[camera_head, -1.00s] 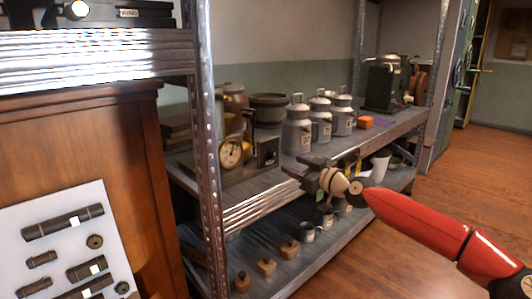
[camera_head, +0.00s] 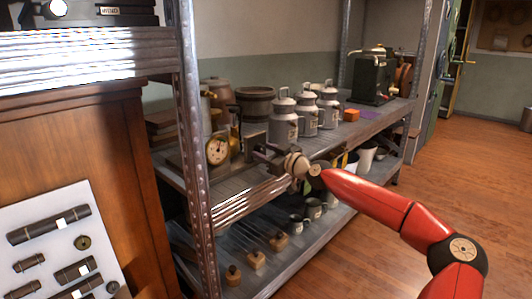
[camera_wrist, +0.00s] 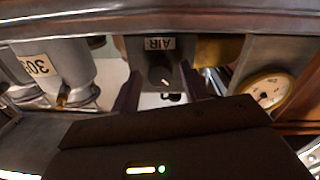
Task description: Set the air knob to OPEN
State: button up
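The air knob (camera_wrist: 160,76) is a dark round knob with a small pale mark, on a grey box (camera_wrist: 145,48) whose AIR label appears upside down in the wrist view. No OPEN marking is legible. My gripper (camera_wrist: 160,92) is open, its two dark fingers on either side of the knob in that view; I cannot tell whether they touch it.
A yellow-rimmed dial gauge (camera_head: 217,150) stands left of my gripper. Metal milk cans (camera_head: 284,120) stand to the right, with an orange block (camera_head: 351,115) and green machine (camera_head: 371,80) beyond. A metal post (camera_head: 192,150) rises at left. Small mugs (camera_head: 314,208) sit below.

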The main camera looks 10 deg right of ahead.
jog(key=c, duration=0.8)
jog(key=shift+f+m+b, duration=0.1)
jog(key=shift+m+b, duration=0.2)
jog(key=shift+m, duration=0.1)
jog(key=m+b, duration=0.2)
jog(key=m, duration=0.1)
jog(key=shift+m, duration=0.4)
jog(key=m+b, duration=0.2)
jog(key=m, duration=0.2)
jog(key=shift+m, duration=0.3)
jog(key=m+b, duration=0.1)
jog(key=m, duration=0.3)
jog(key=shift+g, duration=0.3)
jog(key=m, duration=0.4)
jog(key=shift+b, duration=0.35)
jog(key=shift+m, duration=0.3)
